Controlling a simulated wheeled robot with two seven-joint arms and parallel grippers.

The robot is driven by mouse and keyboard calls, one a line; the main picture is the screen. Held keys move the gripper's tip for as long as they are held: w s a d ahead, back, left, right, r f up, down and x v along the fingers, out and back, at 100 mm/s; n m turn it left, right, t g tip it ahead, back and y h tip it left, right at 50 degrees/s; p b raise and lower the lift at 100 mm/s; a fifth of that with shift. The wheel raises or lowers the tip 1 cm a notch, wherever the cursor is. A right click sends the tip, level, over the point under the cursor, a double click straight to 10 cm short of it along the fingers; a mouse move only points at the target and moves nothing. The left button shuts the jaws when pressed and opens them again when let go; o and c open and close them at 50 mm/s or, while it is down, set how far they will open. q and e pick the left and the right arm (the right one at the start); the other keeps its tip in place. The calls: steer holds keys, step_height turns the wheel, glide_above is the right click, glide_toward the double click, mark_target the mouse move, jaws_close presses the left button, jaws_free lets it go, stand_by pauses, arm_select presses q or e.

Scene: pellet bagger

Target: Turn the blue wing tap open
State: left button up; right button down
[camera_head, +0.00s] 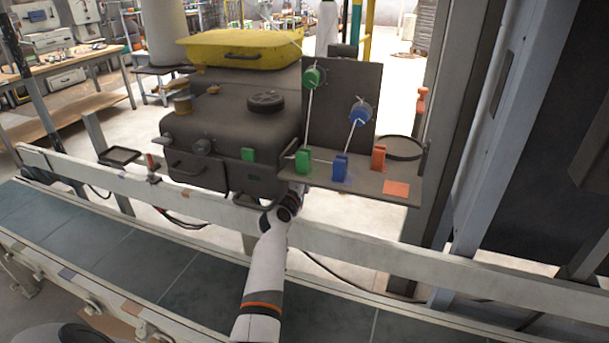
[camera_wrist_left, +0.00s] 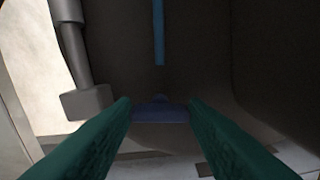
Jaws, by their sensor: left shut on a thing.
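In the left wrist view, the blue wing tap (camera_wrist_left: 160,114) shows as a dark blue, flat piece in shadow. My left gripper (camera_wrist_left: 160,112) has its two green fingers at either end of it, with the fingertips touching its sides. The gripper is shut on it. A narrow blue strip (camera_wrist_left: 158,32) hangs above it, apart from the fingers. In the head view my left arm reaches up to the underside of the grey shelf (camera_head: 372,184), and the gripper and tap are hidden there. My right gripper is in neither view.
On the shelf stand a green block (camera_head: 303,160), a blue block (camera_head: 340,168) and an orange block (camera_head: 378,158). A dark machine (camera_head: 235,115) is to the left. A pale rail (camera_head: 365,250) and a conveyor (camera_head: 130,255) run in front. A grey post (camera_wrist_left: 78,55) is close by on the left.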

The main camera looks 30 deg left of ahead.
arm_select(q)
steer(key=shift+n, duration=0.9)
steer(key=o, duration=1)
steer(key=shift+s, duration=0.1)
steer(key=v, duration=1.1)
steer(key=shift+s+f, duration=0.1)
steer(key=shift+s, duration=0.3)
